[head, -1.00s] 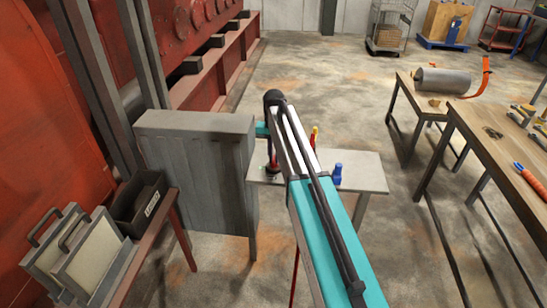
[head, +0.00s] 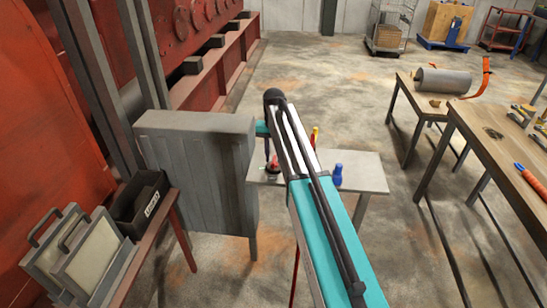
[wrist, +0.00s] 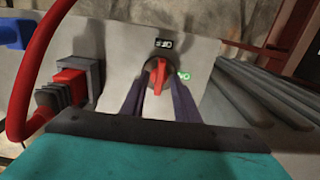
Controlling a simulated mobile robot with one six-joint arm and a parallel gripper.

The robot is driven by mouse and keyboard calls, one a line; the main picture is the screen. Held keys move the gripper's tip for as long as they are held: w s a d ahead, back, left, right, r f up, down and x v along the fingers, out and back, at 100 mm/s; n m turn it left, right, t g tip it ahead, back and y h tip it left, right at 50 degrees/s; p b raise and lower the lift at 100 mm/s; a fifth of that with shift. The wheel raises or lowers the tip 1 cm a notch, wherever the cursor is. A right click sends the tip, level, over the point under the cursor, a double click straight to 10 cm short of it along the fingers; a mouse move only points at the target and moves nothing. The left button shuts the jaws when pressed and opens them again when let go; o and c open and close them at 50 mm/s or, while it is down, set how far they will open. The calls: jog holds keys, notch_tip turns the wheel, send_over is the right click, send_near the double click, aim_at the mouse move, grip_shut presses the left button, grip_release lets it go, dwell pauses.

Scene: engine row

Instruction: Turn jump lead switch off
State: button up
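The jump lead switch is a red knob (wrist: 158,76) on a grey panel (wrist: 120,55), seen in the wrist view. Its raised grip stands nearly upright in the picture, its upper end toward the black OFF label (wrist: 163,43). The green ON label (wrist: 184,75) is to its right. My gripper (wrist: 158,82) has its two dark fingers either side of the knob, apart, with space between them and the raised grip. Whether a finger touches the knob's base I cannot tell. In the head view my arm hides most of the switch; a bit of red (head: 272,163) shows beside it.
In the wrist view a red plug (wrist: 70,82) and a thick red cable (wrist: 30,85) are left of the switch. Grey ribs (wrist: 255,95) are on the right. In the head view a grey cabinet (head: 195,175) stands close left of my arm, and a blue object (head: 337,174) is on the small table (head: 365,175).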

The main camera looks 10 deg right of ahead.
aim_at(274, 159)
notch_tip(274, 159, up, 13)
jog(key=b, duration=0.3)
jog(key=shift+r, duration=0.15)
dwell(0.3)
